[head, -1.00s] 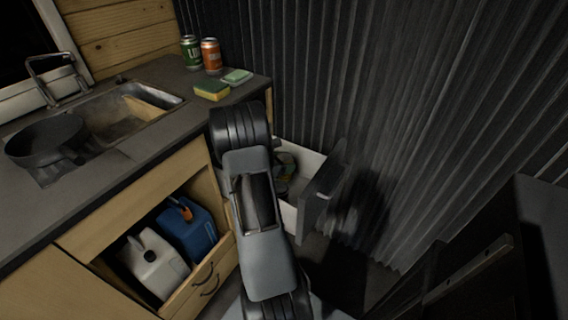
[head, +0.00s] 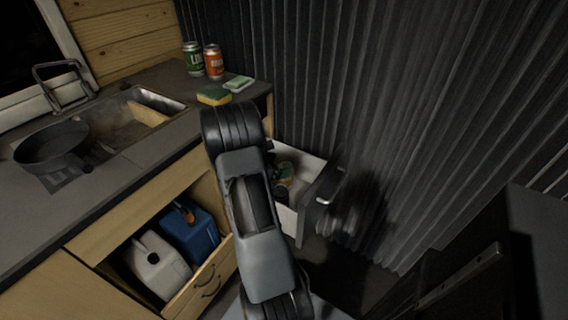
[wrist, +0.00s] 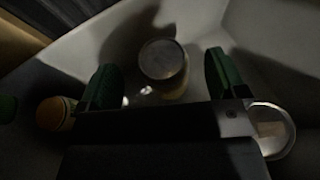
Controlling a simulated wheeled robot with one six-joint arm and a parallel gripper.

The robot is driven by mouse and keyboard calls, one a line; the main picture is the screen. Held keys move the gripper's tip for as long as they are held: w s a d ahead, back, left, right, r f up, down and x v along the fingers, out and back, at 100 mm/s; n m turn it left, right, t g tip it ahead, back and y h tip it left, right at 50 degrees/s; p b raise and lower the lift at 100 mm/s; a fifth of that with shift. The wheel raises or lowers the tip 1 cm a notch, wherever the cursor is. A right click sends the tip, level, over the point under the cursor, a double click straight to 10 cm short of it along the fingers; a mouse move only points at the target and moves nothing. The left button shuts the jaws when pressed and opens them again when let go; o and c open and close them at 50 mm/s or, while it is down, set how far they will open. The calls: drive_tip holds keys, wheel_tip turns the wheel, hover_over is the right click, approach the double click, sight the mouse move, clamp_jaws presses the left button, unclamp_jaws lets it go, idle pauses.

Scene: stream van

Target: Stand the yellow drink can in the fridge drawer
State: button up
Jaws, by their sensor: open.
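In the wrist view my gripper (wrist: 160,82) is open, its two green-padded fingers apart. A can (wrist: 163,62) with a round metal top stands upright between and slightly beyond the fingertips, inside the pale drawer. Its side is in shadow and looks dull yellowish; I take it for the yellow drink can. A gap shows on both sides of it. The fridge drawer (head: 284,218) is pulled out in the head view, with its dark front at the right. My arm hides my gripper and part of the drawer there.
In the drawer, an orange-lidded container (wrist: 55,113) lies left of my gripper and a round-topped container (wrist: 272,128) right. Green (head: 193,60) and orange (head: 214,62) cans and a sponge (head: 214,97) are on the counter. A corrugated dark wall (head: 400,110) stands close behind the drawer.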

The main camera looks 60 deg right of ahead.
drive_tip(key=shift+v, duration=2.1)
